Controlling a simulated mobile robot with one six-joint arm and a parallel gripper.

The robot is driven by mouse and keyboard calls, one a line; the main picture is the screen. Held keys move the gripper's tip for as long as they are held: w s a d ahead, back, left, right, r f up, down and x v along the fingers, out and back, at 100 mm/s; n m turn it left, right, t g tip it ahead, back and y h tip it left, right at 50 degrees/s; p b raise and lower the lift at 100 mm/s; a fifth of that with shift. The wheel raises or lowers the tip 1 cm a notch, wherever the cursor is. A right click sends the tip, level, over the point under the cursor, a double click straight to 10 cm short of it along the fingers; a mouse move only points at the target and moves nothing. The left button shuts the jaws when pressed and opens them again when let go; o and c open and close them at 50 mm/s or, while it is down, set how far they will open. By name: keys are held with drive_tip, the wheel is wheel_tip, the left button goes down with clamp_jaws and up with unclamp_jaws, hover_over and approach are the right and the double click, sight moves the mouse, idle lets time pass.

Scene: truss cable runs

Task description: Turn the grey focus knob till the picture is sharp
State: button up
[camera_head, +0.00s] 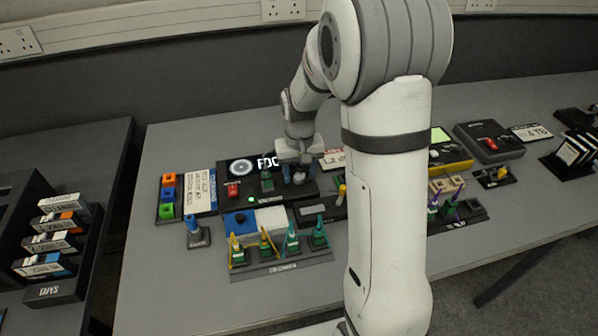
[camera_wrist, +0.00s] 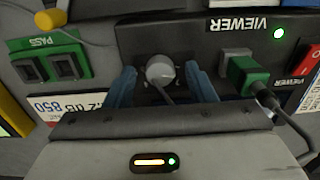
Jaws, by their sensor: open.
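The grey focus knob (camera_wrist: 160,70) sits on the front of the black viewer in the wrist view, with a pointer or thin line running down from it. My gripper (camera_wrist: 159,80) is open, with one blue finger on each side of the knob; I cannot tell whether either touches it. In the head view my gripper (camera_head: 298,168) is over the right part of the viewer (camera_head: 236,203) and mostly hides the knob. The viewer's screen (camera_head: 240,167) shows a pale ring and large letters "FOC", the rest hidden behind my arm. Its exact sharpness is hard to tell.
A green plug (camera_wrist: 245,75) with a black cable sits close beside the knob, and a red switch (camera_wrist: 312,63) is beyond it. A PASS stand (camera_wrist: 48,58) lies on the other side. Coloured cable plugs (camera_head: 280,246) stand in front of the viewer.

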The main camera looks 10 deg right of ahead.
drive_tip(key=shift+c, duration=0.2)
drive_tip(key=c, duration=0.9)
drive_tip(key=shift+m, duration=0.4)
drive_tip(key=m, duration=0.7)
drive_tip(key=shift+m, duration=0.3)
drive_tip(key=m, duration=0.3)
drive_tip(key=shift+m+b, duration=0.3)
drive_tip(key=shift+b, duration=0.05)
drive_tip(key=shift+m, duration=1.8)
